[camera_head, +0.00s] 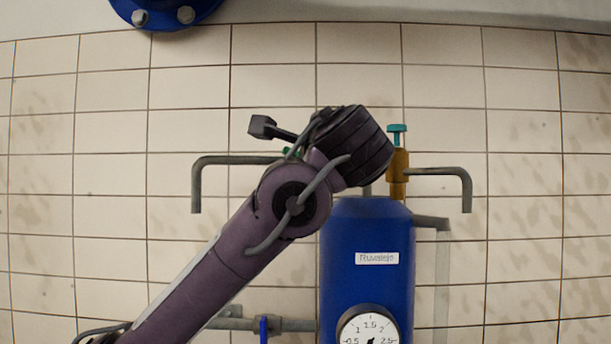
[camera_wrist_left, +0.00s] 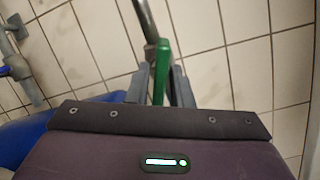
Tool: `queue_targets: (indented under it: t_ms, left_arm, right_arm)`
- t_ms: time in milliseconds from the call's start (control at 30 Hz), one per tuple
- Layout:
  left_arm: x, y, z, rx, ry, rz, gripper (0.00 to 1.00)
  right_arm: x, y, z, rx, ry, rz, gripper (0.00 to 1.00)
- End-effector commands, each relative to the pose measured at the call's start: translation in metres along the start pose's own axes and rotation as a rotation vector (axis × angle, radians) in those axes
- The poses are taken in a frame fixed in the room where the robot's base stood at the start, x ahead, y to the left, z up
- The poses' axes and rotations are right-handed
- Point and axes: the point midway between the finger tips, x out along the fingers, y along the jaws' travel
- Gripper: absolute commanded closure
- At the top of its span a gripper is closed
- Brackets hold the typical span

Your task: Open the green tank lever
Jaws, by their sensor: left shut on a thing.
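In the left wrist view, the green lever (camera_wrist_left: 161,68) is a flat, narrow bar standing between the two dark fingers of my left gripper (camera_wrist_left: 160,85). The fingers are shut on it. A grey pipe (camera_wrist_left: 145,18) runs beside its upper end. In the head view, only a small bit of green (camera_head: 292,151) shows, beside the left pipe's end; my arm hides the rest of the lever and the fingers. The blue tank (camera_head: 340,260) stands behind my arm, with a white label and a gauge (camera_head: 368,328). My right gripper is in neither view.
A brass valve (camera_head: 398,175) with a teal knob stands at the tank's top right, with a bent grey pipe (camera_head: 440,171). Another bent pipe (camera_head: 215,160) reaches left. A blue handle (camera_head: 263,330) sits on a lower pipe. The tiled wall lies behind; the far right is clear.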

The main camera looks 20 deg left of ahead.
Motion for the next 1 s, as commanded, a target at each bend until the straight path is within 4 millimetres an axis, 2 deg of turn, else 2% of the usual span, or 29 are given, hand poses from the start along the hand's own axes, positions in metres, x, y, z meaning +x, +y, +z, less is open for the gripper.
queue_targets:
  t_ms: [33, 100, 400, 700, 1000]
  left_arm:
    - [0.000, 0.005, -0.002, -0.040, 0.000, 0.001, 1.00]
    - [0.000, 0.004, -0.002, -0.097, 0.001, 0.000, 1.00]
    - [0.000, 0.003, -0.002, -0.298, 0.000, 0.001, 1.00]
    - [0.000, 0.001, -0.001, -0.398, 0.000, 0.000, 1.00]
    - [0.000, 0.000, 0.000, -0.415, 0.000, 0.000, 1.00]
  right_arm:
    - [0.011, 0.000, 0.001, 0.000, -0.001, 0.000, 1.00]
    - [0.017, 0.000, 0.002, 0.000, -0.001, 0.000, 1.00]
    - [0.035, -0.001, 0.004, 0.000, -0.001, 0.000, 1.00]
    - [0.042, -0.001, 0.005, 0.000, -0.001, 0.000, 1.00]
    - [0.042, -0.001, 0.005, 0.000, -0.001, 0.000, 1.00]
